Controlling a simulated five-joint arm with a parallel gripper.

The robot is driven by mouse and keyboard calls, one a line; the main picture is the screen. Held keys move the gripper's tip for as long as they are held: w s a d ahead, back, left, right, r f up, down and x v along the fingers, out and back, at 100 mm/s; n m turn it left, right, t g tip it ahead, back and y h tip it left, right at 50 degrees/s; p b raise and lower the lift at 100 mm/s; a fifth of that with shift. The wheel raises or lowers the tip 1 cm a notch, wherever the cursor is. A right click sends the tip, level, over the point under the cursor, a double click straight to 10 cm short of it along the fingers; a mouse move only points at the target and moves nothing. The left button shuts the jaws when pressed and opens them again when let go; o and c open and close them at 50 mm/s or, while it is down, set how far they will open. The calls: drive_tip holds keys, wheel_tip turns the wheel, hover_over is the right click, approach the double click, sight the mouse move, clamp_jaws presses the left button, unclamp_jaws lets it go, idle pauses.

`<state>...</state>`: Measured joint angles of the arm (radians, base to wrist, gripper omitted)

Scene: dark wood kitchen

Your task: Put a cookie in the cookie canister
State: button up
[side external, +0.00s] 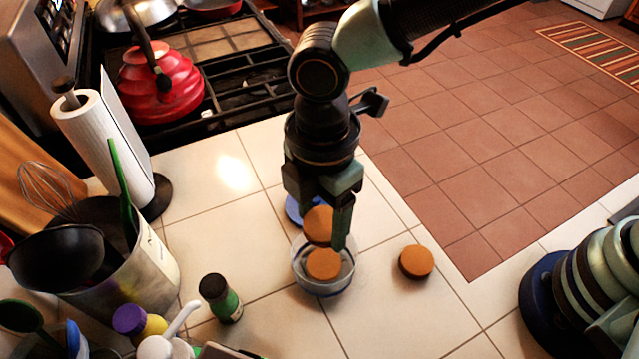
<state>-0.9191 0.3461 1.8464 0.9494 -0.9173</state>
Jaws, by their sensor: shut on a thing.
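My gripper (325,224) points down over the canister and is shut on a round brown cookie (317,222). The held cookie appears at or just above the far part of the canister's rim; its exact height is hard to tell. The clear round cookie canister (322,291) stands open on the counter below my gripper. A second brown cookie (324,265) shows inside the canister. A third cookie (416,262) lies flat on the counter to the right of the canister. A blue round thing, perhaps the lid (294,211), lies behind the canister, partly hidden by my gripper.
A green jar with a black cap (221,299) stands left of the canister. A metal utensil crock (150,268), a paper towel roll (105,150) and bottles (140,323) crowd the left. A stove with a red kettle (160,85) is behind. The white tile counter in front is clear.

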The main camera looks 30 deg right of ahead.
drive_tip(key=shift+f, duration=2.4)
drive_tip(key=o, duration=1.4)
wheel_tip(320, 180, up, 12)
drive_tip(key=shift+r, duration=0.1)
drive_tip(key=shift+w+d, duration=0.1)
